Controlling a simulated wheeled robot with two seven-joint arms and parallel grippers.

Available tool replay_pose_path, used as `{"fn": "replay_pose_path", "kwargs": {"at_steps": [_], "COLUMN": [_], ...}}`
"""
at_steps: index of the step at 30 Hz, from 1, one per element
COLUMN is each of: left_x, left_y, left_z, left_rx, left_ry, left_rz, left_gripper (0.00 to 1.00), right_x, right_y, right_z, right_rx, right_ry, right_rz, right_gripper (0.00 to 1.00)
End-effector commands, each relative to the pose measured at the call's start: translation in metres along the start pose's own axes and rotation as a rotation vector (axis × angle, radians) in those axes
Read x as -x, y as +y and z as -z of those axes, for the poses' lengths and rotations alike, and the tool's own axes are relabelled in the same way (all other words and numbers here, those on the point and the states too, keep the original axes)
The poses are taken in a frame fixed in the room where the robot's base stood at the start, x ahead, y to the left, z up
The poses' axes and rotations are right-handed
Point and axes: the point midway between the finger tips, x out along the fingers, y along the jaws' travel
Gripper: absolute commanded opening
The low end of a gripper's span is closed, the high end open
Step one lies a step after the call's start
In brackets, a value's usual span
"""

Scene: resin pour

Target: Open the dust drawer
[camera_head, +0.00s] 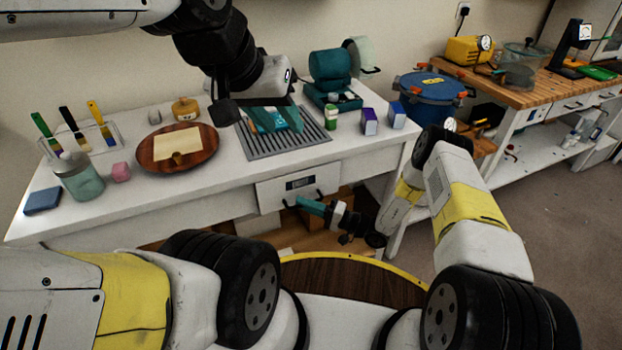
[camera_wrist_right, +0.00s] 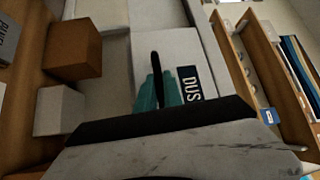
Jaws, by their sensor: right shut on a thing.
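The dust drawer (camera_head: 269,195) is a white front with a dark label under the white worktop. In the right wrist view its front (camera_wrist_right: 203,62) shows a label with the letters "DUS" and a black bar handle (camera_wrist_right: 156,62). My right gripper (camera_head: 300,201) is at the handle. In the right wrist view its teal fingers (camera_wrist_right: 159,86) are shut on the handle, one on each side. I cannot tell whether the drawer stands out from the bench. My left gripper (camera_head: 272,118) hangs above the grey grate with its teal fingers apart.
The worktop holds the slatted grate (camera_head: 258,148), a brown round board (camera_head: 157,163), a jar (camera_head: 80,178), brushes, small bottles and a teal machine (camera_head: 331,75). Boxes (camera_wrist_right: 75,47) stand on the shelf below, beside the drawer. A blue pot (camera_head: 430,98) stands to the right.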

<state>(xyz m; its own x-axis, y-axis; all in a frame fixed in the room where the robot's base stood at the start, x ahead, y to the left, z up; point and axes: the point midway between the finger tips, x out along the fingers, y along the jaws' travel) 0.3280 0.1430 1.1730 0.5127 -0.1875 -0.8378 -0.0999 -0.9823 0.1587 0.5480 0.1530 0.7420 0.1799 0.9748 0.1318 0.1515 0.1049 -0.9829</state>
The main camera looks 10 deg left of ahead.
Motion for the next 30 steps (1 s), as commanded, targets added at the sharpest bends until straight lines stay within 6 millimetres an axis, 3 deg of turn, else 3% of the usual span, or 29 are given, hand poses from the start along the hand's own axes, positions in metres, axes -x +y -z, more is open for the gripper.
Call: {"fn": "replay_pose_path", "kwargs": {"at_steps": [18, 30], "left_x": [0.000, 0.000], "left_y": [0.000, 0.000], "left_z": [0.000, 0.000], "left_rx": [0.000, 0.000], "left_ry": [0.000, 0.000], "left_rz": [0.000, 0.000], "left_gripper": [0.36, 0.36], "right_x": [0.109, 0.147], "right_y": [-0.028, -0.038], "right_z": [-0.106, -0.145], "right_rx": [-0.004, 0.000], "right_ry": [0.006, 0.003], "right_rz": [-0.003, -0.003], "right_gripper": [0.00, 0.00]}}
